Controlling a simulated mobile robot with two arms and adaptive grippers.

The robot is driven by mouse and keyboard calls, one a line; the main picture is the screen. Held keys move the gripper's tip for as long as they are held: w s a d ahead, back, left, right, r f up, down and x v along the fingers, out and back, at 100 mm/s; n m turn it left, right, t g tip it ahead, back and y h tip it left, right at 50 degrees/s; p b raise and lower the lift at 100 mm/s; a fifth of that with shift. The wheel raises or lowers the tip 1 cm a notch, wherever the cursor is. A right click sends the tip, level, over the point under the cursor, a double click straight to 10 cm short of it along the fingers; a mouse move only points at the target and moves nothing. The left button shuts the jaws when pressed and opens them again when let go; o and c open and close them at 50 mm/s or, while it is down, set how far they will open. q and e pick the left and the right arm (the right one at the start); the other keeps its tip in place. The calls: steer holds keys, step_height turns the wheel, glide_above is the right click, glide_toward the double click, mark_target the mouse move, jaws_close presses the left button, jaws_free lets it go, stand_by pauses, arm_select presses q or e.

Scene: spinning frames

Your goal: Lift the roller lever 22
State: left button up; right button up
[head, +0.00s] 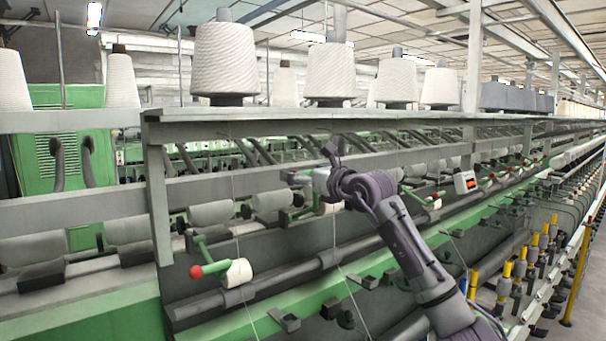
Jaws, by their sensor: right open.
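Several green roller levers with red ball ends line the spinning frame. The nearest roller lever (210,259) has its red ball toward the left and a white roller (237,273) at its right end. I cannot read any number, so I cannot tell which one is lever 22. My right arm comes in from the lower right. Its right gripper (308,168) is open, in front of the row of grey rollers, above and to the right of the nearest lever. It partly hides another green lever (307,212) behind it. My left gripper is not in view.
Large yarn cones (226,60) stand on the shelf (330,116) above. A grey upright post (158,205) stands left of the nearest lever. Thin yarn strands hang in front of the machine. Yellow-topped spindles (506,270) and a yellow post (575,285) are at right.

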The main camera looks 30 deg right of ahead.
steer(key=shift+s, duration=0.1)
steer(key=s+d, duration=0.1)
steer(key=s, duration=1)
steer(key=shift+s, duration=0.4)
steer(key=shift+a+f, duration=0.1)
